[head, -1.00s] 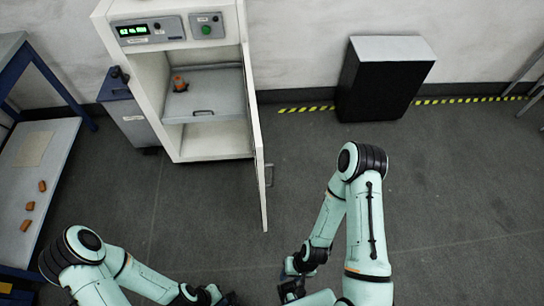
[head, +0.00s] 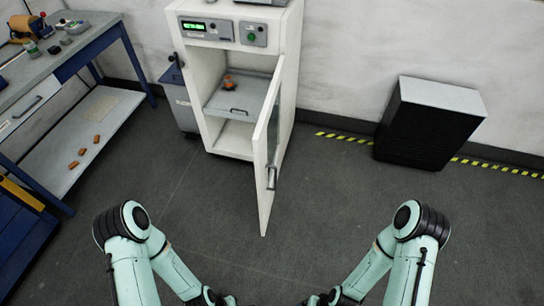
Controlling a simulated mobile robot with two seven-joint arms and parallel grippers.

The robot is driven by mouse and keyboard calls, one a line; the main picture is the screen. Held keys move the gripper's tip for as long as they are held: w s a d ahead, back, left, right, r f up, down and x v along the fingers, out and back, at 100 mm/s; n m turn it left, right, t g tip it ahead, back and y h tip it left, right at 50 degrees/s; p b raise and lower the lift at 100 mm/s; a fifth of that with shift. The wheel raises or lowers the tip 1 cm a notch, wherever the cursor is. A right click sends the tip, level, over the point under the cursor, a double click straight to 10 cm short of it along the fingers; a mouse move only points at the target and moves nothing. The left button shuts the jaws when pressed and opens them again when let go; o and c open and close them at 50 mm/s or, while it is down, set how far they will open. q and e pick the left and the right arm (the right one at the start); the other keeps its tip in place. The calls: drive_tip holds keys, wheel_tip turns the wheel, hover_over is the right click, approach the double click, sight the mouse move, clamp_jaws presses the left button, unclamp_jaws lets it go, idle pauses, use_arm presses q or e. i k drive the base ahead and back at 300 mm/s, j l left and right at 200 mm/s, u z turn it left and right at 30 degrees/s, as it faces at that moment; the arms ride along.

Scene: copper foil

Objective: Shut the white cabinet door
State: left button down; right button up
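The white cabinet (head: 232,144) stands against the back wall. Its door (head: 266,165) is hinged on the right and stands wide open, jutting out toward me, with a metal handle (head: 271,178) on the face turned to the right. Inside, a grey tray shelf (head: 240,98) carries a small orange object (head: 229,82). My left gripper (head: 228,300) and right gripper (head: 314,300) are at the bottom edge of the head view, below and apart from the door. Their fingers are mostly cut off, so I cannot tell their opening.
A blue workbench (head: 70,55) with tools on top and several brown blocks on its lower shelf stands at the left. A grey bin (head: 180,100) is beside the cabinet. The floor around the door is clear.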

sight(265, 156)
drive_tip(key=i+l+u, duration=0.3)
drive_tip(key=l, duration=0.35)
drive_tip(key=i+l+u, duration=0.2)
drive_tip(key=i+l+z, duration=0.1)
drive_tip(key=l, duration=0.2)
drive_tip(key=i+l+z, duration=0.1)
drive_tip(key=l, duration=0.2)
drive_tip(key=i+l+z, duration=0.15)
drive_tip(key=l, duration=0.1)
